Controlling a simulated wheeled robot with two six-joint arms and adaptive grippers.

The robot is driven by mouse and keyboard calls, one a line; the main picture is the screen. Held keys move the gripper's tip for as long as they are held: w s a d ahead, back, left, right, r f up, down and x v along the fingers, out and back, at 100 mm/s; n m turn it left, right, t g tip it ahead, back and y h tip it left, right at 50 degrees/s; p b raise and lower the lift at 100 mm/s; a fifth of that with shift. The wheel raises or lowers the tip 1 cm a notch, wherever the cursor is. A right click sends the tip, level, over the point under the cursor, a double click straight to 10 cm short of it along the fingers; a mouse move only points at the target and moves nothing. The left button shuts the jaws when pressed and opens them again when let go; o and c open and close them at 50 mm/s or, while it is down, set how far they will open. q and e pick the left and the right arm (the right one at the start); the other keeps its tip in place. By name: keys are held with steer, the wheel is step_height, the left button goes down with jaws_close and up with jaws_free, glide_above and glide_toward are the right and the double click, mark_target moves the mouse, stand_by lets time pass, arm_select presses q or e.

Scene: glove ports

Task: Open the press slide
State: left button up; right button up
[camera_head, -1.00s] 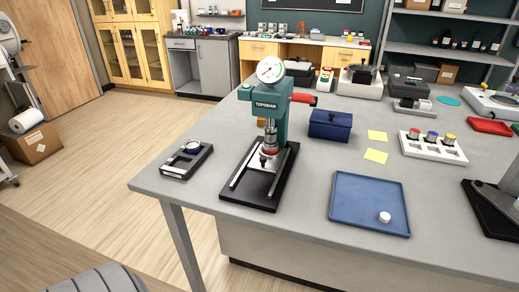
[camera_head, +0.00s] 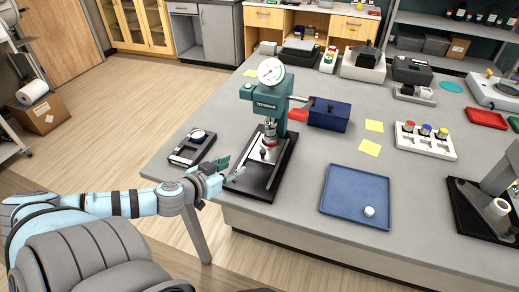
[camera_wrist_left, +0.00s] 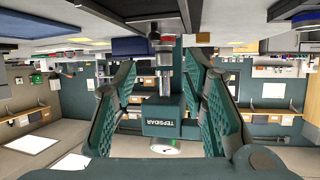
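The teal press (camera_head: 268,100), with a round dial on top, stands on a black base near the table's left end. The slide (camera_head: 262,158), with a small dark knob, lies low at the front of the base between pale rails; I cannot tell how far out it is. My left gripper (camera_head: 230,169) is open and empty, just left of the base's front, apparently apart from it. In the left wrist view, which looks upside down, the open fingers (camera_wrist_left: 162,105) frame the press body (camera_wrist_left: 172,120). My right gripper is not in view.
A black tray with a round dish (camera_head: 192,147) lies left of the press. A blue tray (camera_head: 340,200) with a white piece lies to the right. A dark blue box (camera_head: 329,115) stands behind right. The grey table (camera_head: 305,165) is clear between press and blue tray.

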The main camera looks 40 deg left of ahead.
arm_select(q)
steer(key=b, duration=1.3)
glide_toward(262, 152)
steer(key=shift+w+a+f, duration=0.2)
steer(key=shift+w+f, duration=0.3)
steer(key=shift+w+a+f, duration=0.2)
steer(key=shift+w+f, duration=0.25)
steer(key=shift+w, duration=0.05)
steer(key=x, duration=0.1)
steer(key=b+x, duration=0.1)
steer(key=x, duration=0.3)
steer(key=shift+w+d+r+b, duration=0.15)
steer(key=shift+w+r+b, duration=0.15)
steer(key=shift+r+b, duration=0.05)
steer(key=shift+w, duration=0.25)
steer(key=shift+c, duration=0.4)
jaws_close()
